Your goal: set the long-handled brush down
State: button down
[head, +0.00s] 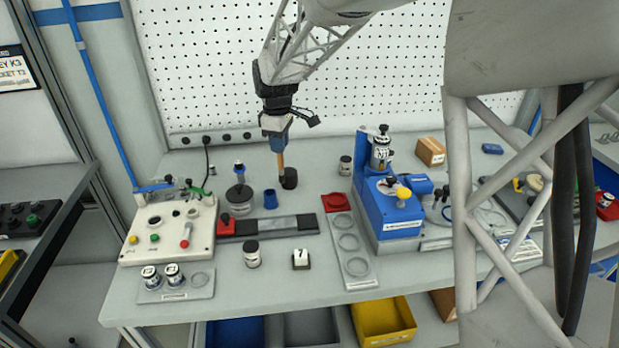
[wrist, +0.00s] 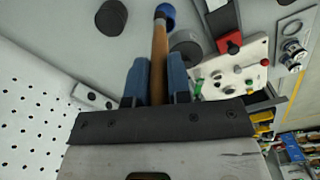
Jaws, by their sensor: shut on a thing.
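My gripper (head: 277,137) is shut on the long-handled brush, its blue fingers (wrist: 156,80) closed on either side of the wooden handle. The brush (head: 280,160) points down, nearly upright, above the rear of the bench; its handle also shows in the wrist view (wrist: 159,60). Its lower end is close to a black cylinder (head: 290,179), and I cannot tell whether they touch. In the wrist view a blue round shape (wrist: 166,14) shows around the far end of the handle; it may be the small blue cup (head: 270,199) on the bench. The brush's bristles are not clearly seen.
A grey round weight (head: 239,198) stands left of the blue cup. A white control panel (head: 170,228) is at the left, a blue machine (head: 388,208) at the right. The pegboard (head: 220,70) rises behind.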

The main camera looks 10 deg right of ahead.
jog(key=s+d+f, duration=0.2)
jog(key=s+d, duration=0.1)
jog(key=d, duration=0.3)
jog(key=s+d+f, duration=0.2)
jog(key=s+d, duration=0.1)
jog(key=d, duration=0.3)
jog(key=shift+w, duration=0.1)
jog(key=w+f, duration=0.1)
jog(key=w, duration=1.4)
jog(key=shift+w+a+f, duration=0.25)
jog(key=shift+w+f, duration=0.05)
jog(key=shift+w, duration=0.1)
jog(key=shift+f, duration=1.85)
jog(key=c, duration=1.1)
grip_release()
jog(key=shift+o, duration=0.2)
